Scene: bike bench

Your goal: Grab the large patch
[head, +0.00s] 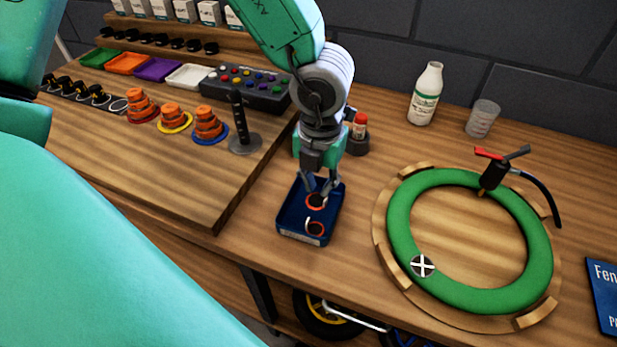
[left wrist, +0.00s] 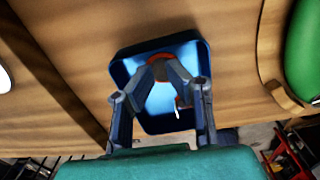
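A shallow blue tray (head: 285,222) sits on the bench with two round, dark, orange-rimmed patches in it. The far patch (head: 316,203) looks like the larger; the near patch (head: 317,229) has a pale strip beside it. My left gripper (head: 318,190) points down into the tray, its fingertips apart on either side of the far patch. In the left wrist view the tray (left wrist: 124,72) lies below the fingers, and the orange far patch (left wrist: 160,57) shows between the tips, partly hidden. I cannot tell whether the fingertips touch it. My right gripper is not in view.
A green tube ring (head: 400,225) lies on a round wooden stand at the right, with a black pump head (head: 494,175). A white bottle (head: 425,95) and a clear cup (head: 482,118) stand behind. A raised board with cones and a black post (head: 240,125) is left.

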